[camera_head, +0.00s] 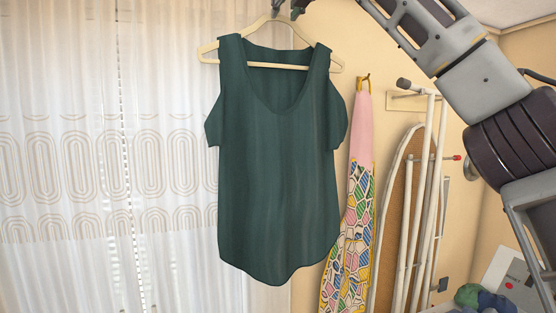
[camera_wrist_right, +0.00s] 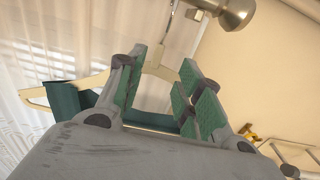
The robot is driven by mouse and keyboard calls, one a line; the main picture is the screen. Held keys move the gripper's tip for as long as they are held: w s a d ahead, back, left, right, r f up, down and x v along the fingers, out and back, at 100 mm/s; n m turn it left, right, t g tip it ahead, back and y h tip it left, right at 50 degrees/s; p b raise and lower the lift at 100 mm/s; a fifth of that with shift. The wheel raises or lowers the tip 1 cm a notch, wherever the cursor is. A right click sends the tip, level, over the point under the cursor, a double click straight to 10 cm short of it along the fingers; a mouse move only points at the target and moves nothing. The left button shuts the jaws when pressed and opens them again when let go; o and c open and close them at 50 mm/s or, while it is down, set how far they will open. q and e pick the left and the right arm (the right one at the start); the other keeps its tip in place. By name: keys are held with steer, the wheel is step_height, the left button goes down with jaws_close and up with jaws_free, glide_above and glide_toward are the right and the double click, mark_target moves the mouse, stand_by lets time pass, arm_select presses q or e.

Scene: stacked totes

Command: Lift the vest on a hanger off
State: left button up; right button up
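The dark green vest (camera_head: 280,175) hangs on a cream hanger (camera_head: 222,44) in the middle of the head view. Its dark green cloth (camera_wrist_right: 69,104) shows below the hanger (camera_wrist_right: 90,82) in the right wrist view. My right gripper (camera_wrist_right: 165,72) is open there, with its green-padded fingers apart on either side of the hanger's upper middle. I cannot tell whether either pad touches it. The hanger's thin hook rises toward a metal peg (camera_wrist_right: 232,10). In the head view my right arm comes in from the upper right, and its gripper is mostly cut off. My left gripper is out of view.
A pink and patterned cloth (camera_head: 360,180) hangs from a wall hook (camera_head: 365,79) right of the vest. A folded ironing board (camera_head: 400,215) and white rack (camera_head: 432,190) stand further right. White curtains (camera_head: 70,170) cover the left side.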

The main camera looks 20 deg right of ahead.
steer(key=shift+w+a+f+p, duration=0.15)
steer(key=shift+w+p, duration=0.55)
steer(key=shift+w, duration=0.65)
steer(key=shift+w+a+p, duration=0.15)
steer(key=shift+w+p, duration=0.55)
steer(key=shift+w, duration=0.6)
jaws_close()
steer(key=shift+s, duration=0.1)
